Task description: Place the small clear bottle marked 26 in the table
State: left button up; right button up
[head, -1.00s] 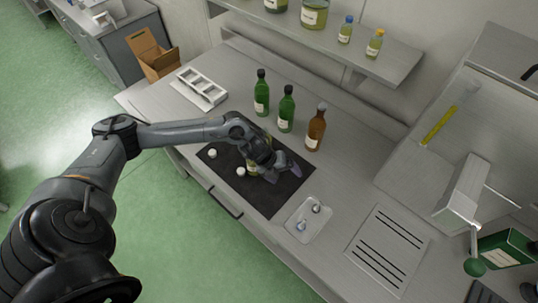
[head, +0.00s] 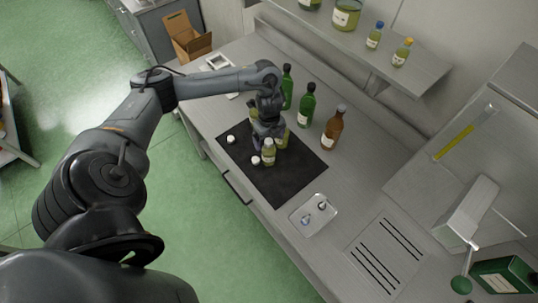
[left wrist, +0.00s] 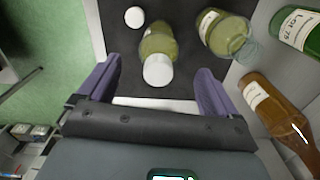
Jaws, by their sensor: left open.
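A small clear bottle (head: 268,152) with a white cap and yellow-green contents stands on the black mat. In the left wrist view this capped bottle (left wrist: 157,45) appears between the fingers, with no visible grip on it. A second clear bottle (left wrist: 224,33), seemingly uncapped, is to its right; it also shows beside the gripper in the head view (head: 283,140). I cannot read 26 on either. My left gripper (head: 264,134) points down over the mat, open, just behind the capped bottle. The table (head: 226,108) is grey metal. My right gripper is out of view.
White caps (head: 231,140) lie on the mat (head: 290,185). Green bottles (head: 307,108) and a brown bottle (head: 333,128) stand behind it. A small tray (head: 314,215) holding small items lies to the right. A shelf (head: 420,75) with bottles overhangs the back.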

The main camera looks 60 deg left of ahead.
aim_at(269, 146)
pick_arm(q)
jog(key=shift+s+d+f, duration=0.15)
jog(key=shift+f, duration=2.55)
jog(key=c, duration=1.7)
grip_shut()
jog(key=shift+r, duration=0.2)
